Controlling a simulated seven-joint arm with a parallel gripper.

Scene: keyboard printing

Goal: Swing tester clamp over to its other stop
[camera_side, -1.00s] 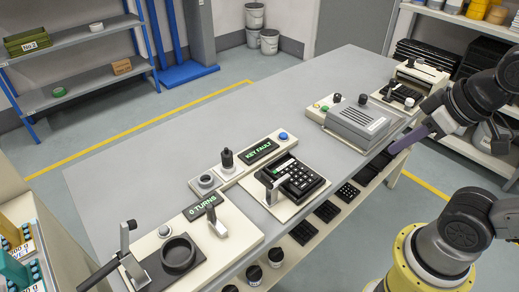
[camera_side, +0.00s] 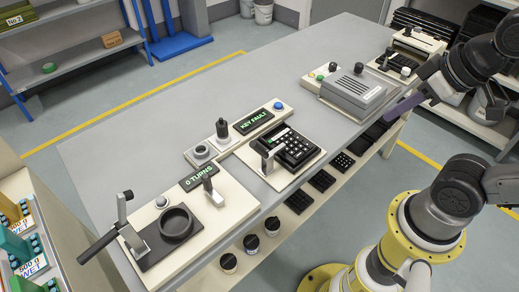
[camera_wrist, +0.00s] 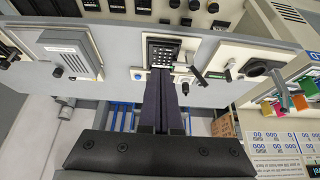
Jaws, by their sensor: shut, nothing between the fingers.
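The tester (camera_side: 283,147) is a pale plate with a black keypad on it, near the middle of the bench in the side view. Its clamp (camera_side: 269,155), a light metal lever with a dark tip, stands at the keypad's left side. A sign behind it reads KEY FAULT (camera_side: 254,121). My gripper (camera_side: 390,114) is shut and empty, with dark purple fingers, above the bench's right part and well apart from the clamp. In the wrist view my fingers (camera_wrist: 163,73) point towards the keypad (camera_wrist: 162,51); the clamp's exact pose is unclear there.
A grey lidded box (camera_side: 358,88) stands on the bench between tester and gripper. A 0 TURNS sign (camera_side: 198,178), a crank (camera_side: 209,187) and a round black cup (camera_side: 176,222) with a long lever stand at the left. The bench's back strip (camera_side: 200,110) is clear.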

